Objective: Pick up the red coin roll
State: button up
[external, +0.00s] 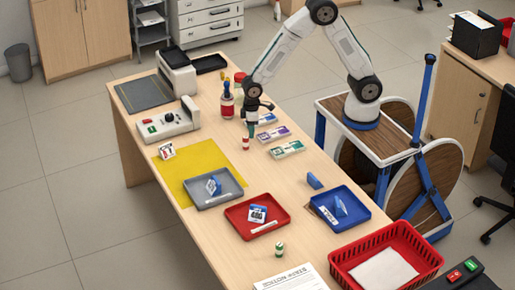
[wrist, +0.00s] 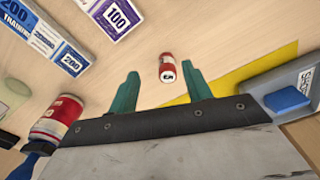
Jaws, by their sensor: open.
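The red coin roll (external: 245,143) stands upright on the wooden counter, red with a white band. No contact with the roll is visible.
Banknote bundles (external: 278,133) lie to the right. A yellow mat (external: 195,160) with a grey tray (external: 203,205) lies to the left. Red (external: 232,222) and blue trays (external: 352,222) are nearer. A green coin roll (external: 280,249) stands in front.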

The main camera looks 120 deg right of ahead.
aim_at(246, 137)
jog(key=shift+w+d+r+t, duration=0.1)
jog(key=shift+w+r+t, duration=0.1)
jog(key=shift+w, duration=0.25)
jog(key=shift+w+d+r+t, duration=0.1)
jog(key=shift+w+r, duration=0.1)
jog(key=shift+w, duration=0.2)
jog(key=shift+w+f, duration=0.1)
jog(key=shift+f, duration=0.15)
jog(key=f, duration=0.7)
jog(key=shift+w+f, duration=0.1)
jog(key=shift+w, duration=0.2)
jog(key=shift+c, duration=0.3)
grip_shut()
